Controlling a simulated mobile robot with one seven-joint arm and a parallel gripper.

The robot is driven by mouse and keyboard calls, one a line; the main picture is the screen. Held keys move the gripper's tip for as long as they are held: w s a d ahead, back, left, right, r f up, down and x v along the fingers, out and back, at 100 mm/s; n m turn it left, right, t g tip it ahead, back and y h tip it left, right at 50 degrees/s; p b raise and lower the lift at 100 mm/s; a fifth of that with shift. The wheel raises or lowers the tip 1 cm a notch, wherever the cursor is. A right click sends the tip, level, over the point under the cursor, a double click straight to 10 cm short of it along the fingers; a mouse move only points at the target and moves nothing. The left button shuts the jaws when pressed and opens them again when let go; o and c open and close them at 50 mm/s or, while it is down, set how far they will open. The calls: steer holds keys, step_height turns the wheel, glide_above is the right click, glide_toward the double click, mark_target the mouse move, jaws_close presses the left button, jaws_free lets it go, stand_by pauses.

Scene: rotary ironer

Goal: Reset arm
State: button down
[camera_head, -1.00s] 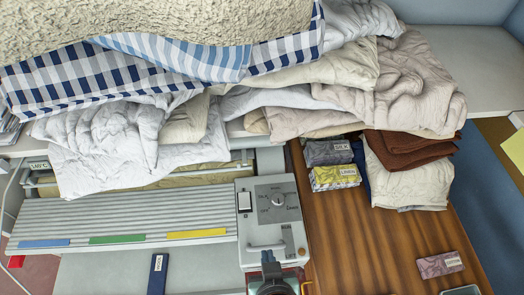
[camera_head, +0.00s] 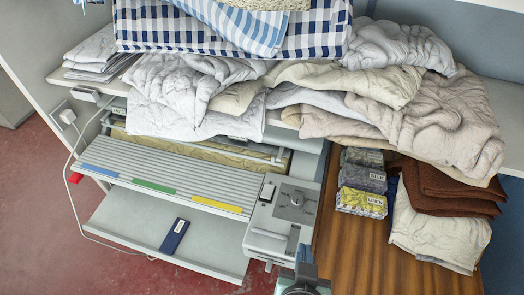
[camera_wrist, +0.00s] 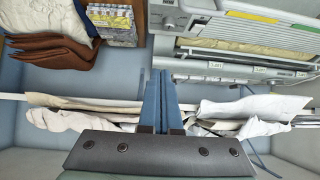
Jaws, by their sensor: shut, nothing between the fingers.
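My gripper (camera_wrist: 161,76) is shut in the wrist view, with its two blue fingers pressed together and nothing between them. In the head view, part of my arm (camera_head: 303,284) shows at the bottom edge, just in front of the ironer's control box (camera_head: 281,218). The rotary ironer (camera_head: 160,178), with a ribbed grey top and blue, green and yellow strips, is left of the box. It also shows in the wrist view (camera_wrist: 250,28) at the upper right. My gripper appears apart from the ironer and the cloths.
Piled cloths (camera_head: 390,105) cover the shelf behind. A wooden table (camera_head: 350,255) at right holds brown folded cloths (camera_head: 455,190) and labelled fabric bundles (camera_head: 361,202). A dark blue labelled item (camera_head: 174,236) lies on the ironer's lower tray (camera_head: 120,215). A cable (camera_head: 75,190) hangs at left above red floor.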

steer(key=w+a+r+t+b, duration=0.1)
steer(key=w+r+t, duration=0.25)
steer(key=r, duration=0.75)
steer(key=w+r+n+t, duration=0.1)
steer(key=w+r+t, duration=0.25)
steer(key=r, duration=0.65)
steer(key=w+a+r+t+b, duration=0.1)
steer(key=w+r+t, duration=0.3)
steer(key=r, duration=0.7)
steer(key=s+a+r+n+t+y+b, duration=0.1)
steer(key=s+a+r+t, duration=0.2)
steer(key=r, duration=0.6)
steer(key=s+a+r+n+t+y+b, duration=0.1)
steer(key=s+a+r+t, duration=0.2)
steer(key=r, duration=0.7)
steer(key=shift+s+r, duration=0.3)
steer(key=shift+s, duration=0.05)
